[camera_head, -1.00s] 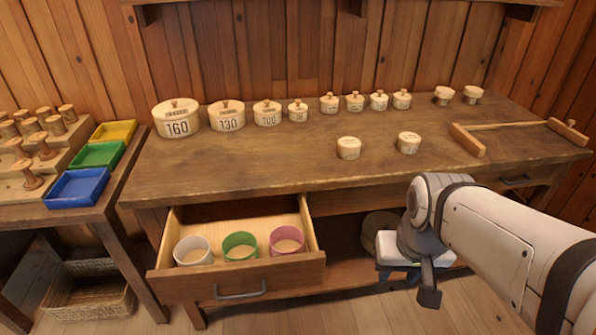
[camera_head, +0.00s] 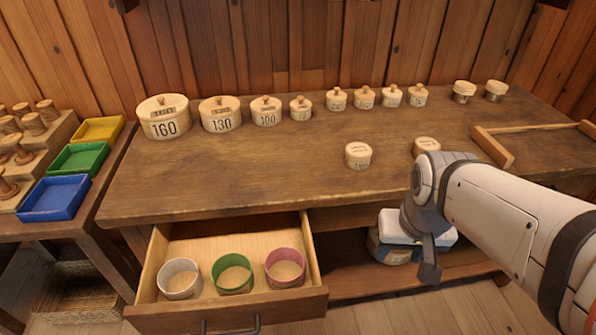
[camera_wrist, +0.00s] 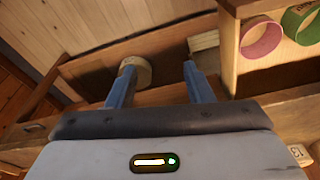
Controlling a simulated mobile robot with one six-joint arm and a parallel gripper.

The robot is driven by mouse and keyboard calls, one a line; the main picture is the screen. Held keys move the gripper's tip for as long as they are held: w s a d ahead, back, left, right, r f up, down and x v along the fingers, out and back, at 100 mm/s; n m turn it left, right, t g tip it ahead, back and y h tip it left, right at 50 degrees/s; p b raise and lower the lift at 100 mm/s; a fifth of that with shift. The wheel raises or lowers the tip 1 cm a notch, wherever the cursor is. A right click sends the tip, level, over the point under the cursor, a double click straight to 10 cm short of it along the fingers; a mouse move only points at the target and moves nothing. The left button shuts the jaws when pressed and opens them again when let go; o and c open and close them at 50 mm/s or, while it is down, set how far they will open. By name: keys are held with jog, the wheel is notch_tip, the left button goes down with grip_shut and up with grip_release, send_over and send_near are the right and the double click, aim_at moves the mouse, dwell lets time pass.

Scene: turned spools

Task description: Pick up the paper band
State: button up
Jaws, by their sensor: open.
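Three open round bands stand in a row in the pulled-out drawer: a white one (camera_head: 180,279), a green one (camera_head: 233,274) and a pink one (camera_head: 285,268). The frames do not show which is the paper band. In the wrist view the pink band (camera_wrist: 262,38) and the green band (camera_wrist: 301,20) show at the upper right, beyond the drawer wall. My gripper (camera_wrist: 157,68) is open and empty, with its two blue fingers apart, to the right of the drawer in the head view. The white band is out of the wrist view.
The drawer (camera_head: 312,253) sticks out below the workbench (camera_head: 250,180), which carries several lidded wooden pots. A round pale object (camera_wrist: 137,70) lies on the lower shelf near my left finger. Blue, green and yellow trays stand at the left; the blue tray (camera_head: 53,199) is nearest.

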jog(key=o, duration=0.6)
jog(key=w+a+f, duration=0.2)
jog(key=a, duration=0.3)
jog(key=w+a+f+g, duration=0.1)
jog(key=w+a+f, duration=0.2)
jog(key=a, duration=0.3)
jog(key=shift+w+f+m+b, duration=0.2)
jog(key=shift+w+m+b, duration=0.15)
jog(key=shift+m+b, duration=0.1)
jog(key=shift+o, duration=1.1)
jog(key=a+f+g, duration=0.1)
jog(key=a+f, duration=0.5)
jog(key=a, duration=0.5)
jog(key=shift+m, duration=0.45)
jog(key=shift+w+f+b, duration=0.15)
jog(key=shift+f+b, duration=0.35)
jog(key=shift+f, duration=1.45)
jog(key=shift+w+f+b, duration=0.15)
jog(key=shift+f+b, duration=0.3)
jog(key=shift+f, duration=1.5)
